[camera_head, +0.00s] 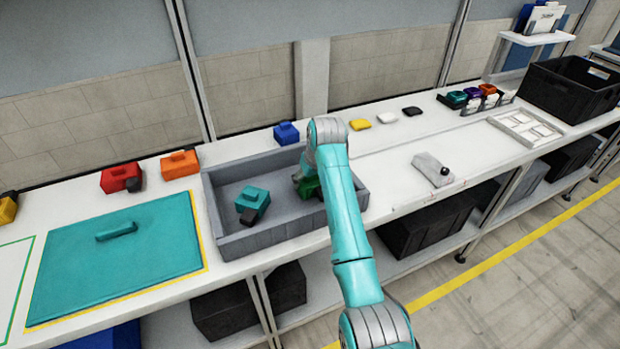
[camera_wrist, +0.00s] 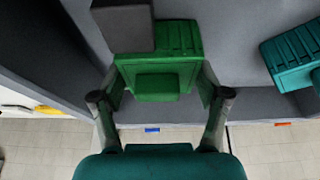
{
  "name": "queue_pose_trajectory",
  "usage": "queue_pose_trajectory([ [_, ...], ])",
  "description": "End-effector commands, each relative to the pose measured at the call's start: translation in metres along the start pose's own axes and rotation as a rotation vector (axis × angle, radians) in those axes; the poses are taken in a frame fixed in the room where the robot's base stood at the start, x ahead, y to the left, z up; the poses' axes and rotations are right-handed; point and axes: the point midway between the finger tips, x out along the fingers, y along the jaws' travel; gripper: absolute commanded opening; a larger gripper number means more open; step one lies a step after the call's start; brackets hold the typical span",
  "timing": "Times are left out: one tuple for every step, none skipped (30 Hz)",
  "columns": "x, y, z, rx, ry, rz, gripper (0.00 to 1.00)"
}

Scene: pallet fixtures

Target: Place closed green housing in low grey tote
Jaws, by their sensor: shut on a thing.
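The green housing (camera_wrist: 162,70) is between the two fingers of my gripper (camera_wrist: 160,100) in the wrist view, and the fingers are shut on it. A dark block is attached at its far side. In the head view the green housing (camera_head: 308,187) shows partly behind my arm, inside the right part of the low grey tote (camera_head: 270,236). Whether it touches the tote floor I cannot tell. My gripper is mostly hidden by my arm in the head view. A teal housing (camera_head: 253,200) with a dark block sits in the tote's left part; it also shows in the wrist view (camera_wrist: 295,55).
A blue housing (camera_head: 286,133) stands behind the tote. Red (camera_head: 121,177) and orange (camera_head: 180,163) housings stand to its left, near a teal mat (camera_head: 120,265). A grey fixture (camera_head: 430,168) is to the right. A black crate (camera_head: 570,90) stands at the far right.

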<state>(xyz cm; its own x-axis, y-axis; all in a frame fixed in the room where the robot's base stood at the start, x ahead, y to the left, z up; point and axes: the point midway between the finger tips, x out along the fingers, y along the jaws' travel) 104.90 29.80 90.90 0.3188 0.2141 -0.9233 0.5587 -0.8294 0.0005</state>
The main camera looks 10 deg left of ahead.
Motion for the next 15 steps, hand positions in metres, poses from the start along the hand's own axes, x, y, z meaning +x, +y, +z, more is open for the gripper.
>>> queue_pose_trajectory([
  [-0.0006,0.0001,-0.0004,0.0,0.001,0.0,0.32],
  [-0.0005,0.0,-0.0004,0.0,0.001,0.0,0.32],
  [-0.0003,0.0,-0.0003,0.0,0.001,0.0,0.32],
  [0.0002,0.0,0.0,0.0,0.0,0.0,0.32],
  [0.0009,0.0,0.0003,0.0,0.0,0.0,0.32],
  [0.002,0.0,0.0007,0.0,0.0,0.0,0.32],
  [0.0026,0.0,0.0011,0.0,0.0,0.0,0.77],
  [0.0023,0.0,0.0009,0.0,0.0,0.0,0.84],
  [0.0023,0.0,0.0009,0.0,0.0,0.0,0.94],
  [0.0023,0.0,0.0009,0.0,0.0,0.0,0.99],
  [0.0022,0.0,0.0009,0.0,0.0,0.0,0.99],
  [0.0022,0.0,0.0009,0.0,0.0,0.0,0.99],
  [0.0021,0.0,0.0009,0.0,0.0,0.0,0.99],
  [0.0021,0.0,0.0009,0.0,0.0,0.0,0.99],
  [0.0021,0.0,0.0008,0.0,0.0,0.0,0.99],
])
